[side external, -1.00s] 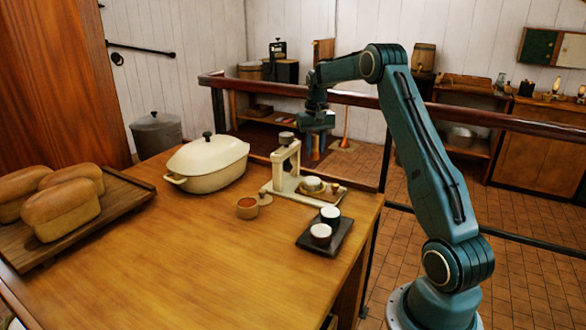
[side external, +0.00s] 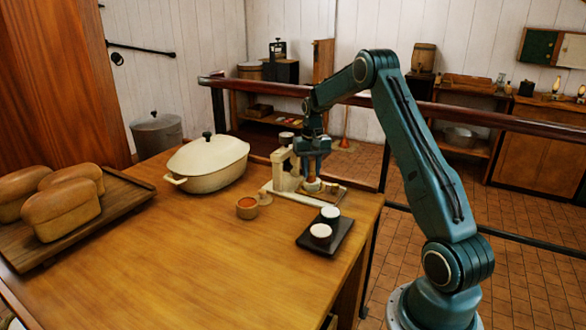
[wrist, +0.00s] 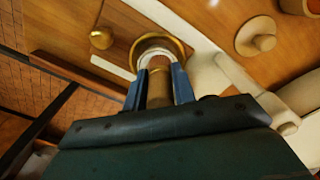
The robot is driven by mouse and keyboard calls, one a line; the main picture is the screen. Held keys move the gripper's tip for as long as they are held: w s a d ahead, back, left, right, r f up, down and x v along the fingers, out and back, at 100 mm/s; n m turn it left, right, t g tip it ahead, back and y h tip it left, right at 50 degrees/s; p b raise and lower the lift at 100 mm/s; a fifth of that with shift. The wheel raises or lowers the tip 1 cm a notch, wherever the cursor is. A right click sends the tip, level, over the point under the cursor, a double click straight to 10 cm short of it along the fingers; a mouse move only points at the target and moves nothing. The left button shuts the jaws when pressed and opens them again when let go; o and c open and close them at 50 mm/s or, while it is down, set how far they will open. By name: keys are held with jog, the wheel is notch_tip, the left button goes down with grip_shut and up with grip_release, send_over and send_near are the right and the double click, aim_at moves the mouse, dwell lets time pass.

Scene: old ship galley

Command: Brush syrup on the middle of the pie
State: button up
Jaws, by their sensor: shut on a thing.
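My gripper (side external: 314,160) is shut on a brown, cylindrical brush handle (wrist: 160,90), held between its blue fingers in the wrist view. The held brush points down at a small round dish with a gold rim (wrist: 183,46), which looks like the pie. In the side view this pie (side external: 312,186) sits on the cream stand's base, directly below my fingers. A pale ring shows around the brush's lower end. The brush tip and most of the pie top are hidden, so I cannot tell whether they touch.
The cream stand's upright (side external: 282,170) is close left of my gripper. A small orange-brown bowl (side external: 247,208), a dark tray (side external: 304,242) with two white-topped cups, and a lidded cream pot (side external: 212,167) are nearby. Loaves lie far left. The front tabletop is clear.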

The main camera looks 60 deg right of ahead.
jog(key=shift+d, duration=0.9)
jog(key=shift+a, duration=1)
jog(key=shift+d, duration=1.1)
jog(key=shift+a, duration=1.05)
jog(key=shift+d, duration=1.05)
jog(key=shift+a, duration=1.05)
jog(key=shift+d, duration=0.9)
jog(key=shift+d+r, duration=0.15)
jog(key=shift+d, duration=0.1)
jog(key=shift+a+r, duration=0.1)
jog(key=shift+r, duration=3.85)
jog(key=shift+a, duration=0.1)
